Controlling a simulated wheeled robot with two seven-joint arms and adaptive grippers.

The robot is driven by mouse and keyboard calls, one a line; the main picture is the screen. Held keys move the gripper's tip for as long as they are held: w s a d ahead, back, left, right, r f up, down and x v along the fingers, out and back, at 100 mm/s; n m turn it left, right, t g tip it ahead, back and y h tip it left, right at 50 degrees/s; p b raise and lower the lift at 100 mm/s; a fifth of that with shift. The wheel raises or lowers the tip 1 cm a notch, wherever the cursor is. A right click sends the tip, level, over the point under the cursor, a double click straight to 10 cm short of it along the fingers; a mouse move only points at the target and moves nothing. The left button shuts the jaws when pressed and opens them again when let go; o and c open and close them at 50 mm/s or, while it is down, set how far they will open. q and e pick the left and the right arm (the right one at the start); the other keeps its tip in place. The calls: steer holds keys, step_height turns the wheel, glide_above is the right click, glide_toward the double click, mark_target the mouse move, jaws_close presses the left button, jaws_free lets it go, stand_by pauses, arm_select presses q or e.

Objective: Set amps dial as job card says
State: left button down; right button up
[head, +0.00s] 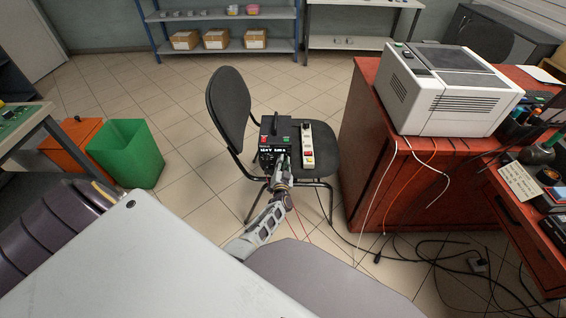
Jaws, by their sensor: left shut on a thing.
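A black power supply (268,154) with a lit display on its front face stands on the seat of a black chair. My left gripper (282,164) is at the lower right of that front face and is shut on a small knob there. The gripper hides the knob, and I cannot tell its label or setting. The display digits are too small to read surely. A pale yellow card (519,182) with lines of writing lies at the right desk; its text is not legible from here. My right gripper is not in view.
A white power strip (307,147) lies beside the power supply on the chair (229,103). A white boxy machine (445,92) stands on the red-brown desk (365,130). Cables (430,258) trail on the floor at right. A green bin (125,155) stands at left.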

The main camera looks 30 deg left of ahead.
arm_select(q)
steer(key=shift+f, duration=0.15)
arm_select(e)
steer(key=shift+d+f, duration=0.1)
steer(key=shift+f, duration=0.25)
arm_select(q)
steer(key=c, duration=1.4)
jaws_free()
steer(key=shift+c, duration=0.2)
steer(key=shift+o, duration=0.5)
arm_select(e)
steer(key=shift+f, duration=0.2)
